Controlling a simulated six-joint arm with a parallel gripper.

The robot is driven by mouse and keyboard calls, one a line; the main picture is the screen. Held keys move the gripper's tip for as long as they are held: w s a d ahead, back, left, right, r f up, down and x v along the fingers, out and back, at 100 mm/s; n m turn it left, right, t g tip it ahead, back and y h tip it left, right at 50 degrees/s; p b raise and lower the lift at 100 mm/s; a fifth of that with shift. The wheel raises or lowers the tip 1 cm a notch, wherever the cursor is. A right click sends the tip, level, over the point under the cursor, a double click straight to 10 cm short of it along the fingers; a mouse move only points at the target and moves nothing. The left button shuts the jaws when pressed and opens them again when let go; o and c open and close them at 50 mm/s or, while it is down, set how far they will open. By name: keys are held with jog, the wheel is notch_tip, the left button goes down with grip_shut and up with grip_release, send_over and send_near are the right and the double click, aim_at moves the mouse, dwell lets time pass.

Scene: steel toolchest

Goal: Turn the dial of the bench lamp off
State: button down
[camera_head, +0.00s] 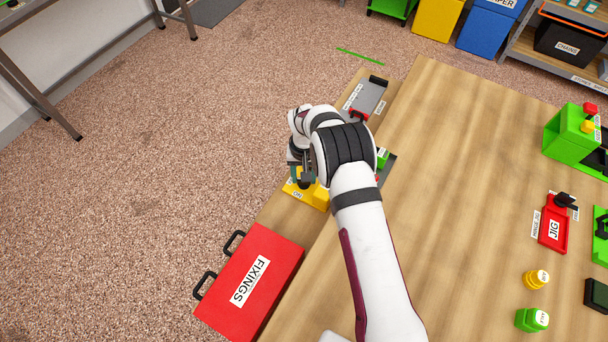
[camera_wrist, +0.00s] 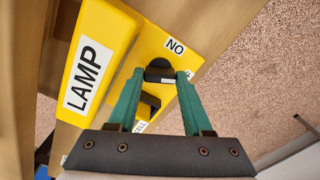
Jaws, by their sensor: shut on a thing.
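The bench lamp unit is a yellow box, seen in the head view (camera_head: 317,197) low on the left side of the bench, partly hidden by my arm. In the wrist view the box (camera_wrist: 108,22) carries a LAMP label, and its yellow front plate has an ON label that appears inverted. A black dial (camera_wrist: 159,67) stands on that plate. My gripper (camera_wrist: 159,77) has its teal fingers on either side of the dial and is shut on it. My gripper (camera_head: 304,178) also shows in the head view, but the dial is hidden there.
A red FIXINGS case (camera_head: 252,282) with black handles lies in front of the lamp. A grey tray (camera_head: 367,98) lies behind it. A black bracket-like part (camera_wrist: 150,104) sits between my fingers, below the dial.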

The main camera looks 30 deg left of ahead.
jog(key=m, duration=0.5)
jog(key=shift+m, duration=0.3)
dwell(0.5)
jog(key=c, duration=0.6)
grip_release()
notch_tip(320, 180, up, 16)
jog(key=shift+f, duration=0.1)
